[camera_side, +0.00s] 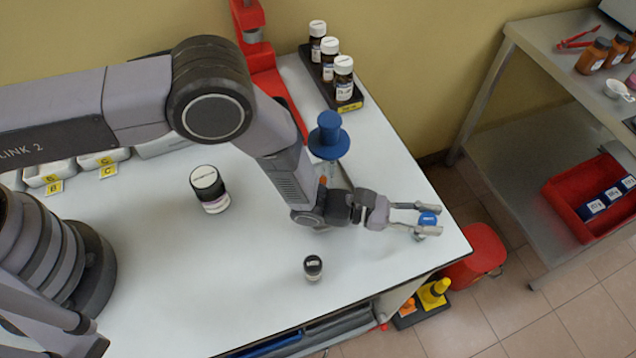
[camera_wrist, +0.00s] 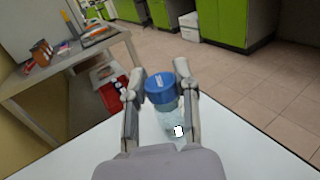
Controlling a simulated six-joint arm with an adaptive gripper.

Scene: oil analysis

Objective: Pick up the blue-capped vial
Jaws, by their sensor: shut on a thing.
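The blue-capped vial (camera_side: 428,220) is near the right corner of the white table in the side view. In the wrist view the vial (camera_wrist: 162,92) shows a blue cap over a clear body with a small white label. My gripper (camera_side: 428,220) is shut on the vial, with one finger on each side near the cap. The gripper's fingers also show in the wrist view (camera_wrist: 160,95). I cannot tell whether the vial's base touches the table.
A small dark vial (camera_side: 313,267) and a larger dark jar (camera_side: 210,190) stand on the white table (camera_side: 190,270). A rack (camera_side: 350,104) with white-capped bottles stands at the back. A blue funnel-like piece (camera_side: 328,137) is behind my arm. A metal side table (camera_side: 520,50) is at the right.

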